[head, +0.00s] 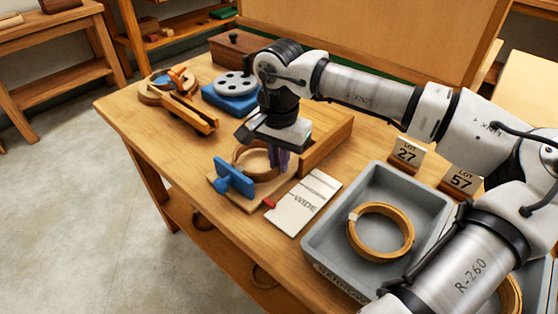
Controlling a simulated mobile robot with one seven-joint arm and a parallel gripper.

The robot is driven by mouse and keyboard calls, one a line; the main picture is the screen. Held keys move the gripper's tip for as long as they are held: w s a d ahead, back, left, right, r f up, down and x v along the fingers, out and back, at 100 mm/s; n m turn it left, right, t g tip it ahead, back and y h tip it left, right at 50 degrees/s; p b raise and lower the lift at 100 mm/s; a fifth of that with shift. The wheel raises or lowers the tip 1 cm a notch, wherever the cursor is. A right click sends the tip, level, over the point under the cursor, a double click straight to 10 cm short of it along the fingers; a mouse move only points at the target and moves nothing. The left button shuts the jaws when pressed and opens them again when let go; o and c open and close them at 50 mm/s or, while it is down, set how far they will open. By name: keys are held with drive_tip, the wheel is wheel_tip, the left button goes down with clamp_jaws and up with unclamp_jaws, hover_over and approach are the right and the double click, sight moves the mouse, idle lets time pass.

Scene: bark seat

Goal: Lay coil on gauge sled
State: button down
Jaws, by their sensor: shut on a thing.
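A thin wooden coil (247,164) is at my gripper (280,163), over a flat wooden board with a blue clamp-like piece (233,177), which looks like the gauge sled. My gripper points down with its purple fingers at the coil's right side, shut on its band. The coil is low over the board; whether it rests on it I cannot tell. The fingers hide part of its right side. Another, thicker coil (381,231) with a pale patch lies in the grey tray (322,240) at the right.
A blue block with a grey disc (234,92) stands at the back.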

drive_tip(key=shift+f, duration=0.3)
drive_tip(key=shift+f, duration=0.1)
drive_tip(key=shift+f, duration=0.15)
drive_tip(key=c, duration=1.5)
unclamp_jaws()
drive_tip(key=shift+r, duration=0.2)
wheel_tip(320, 180, up, 12)
drive_tip(key=shift+p, duration=0.45)
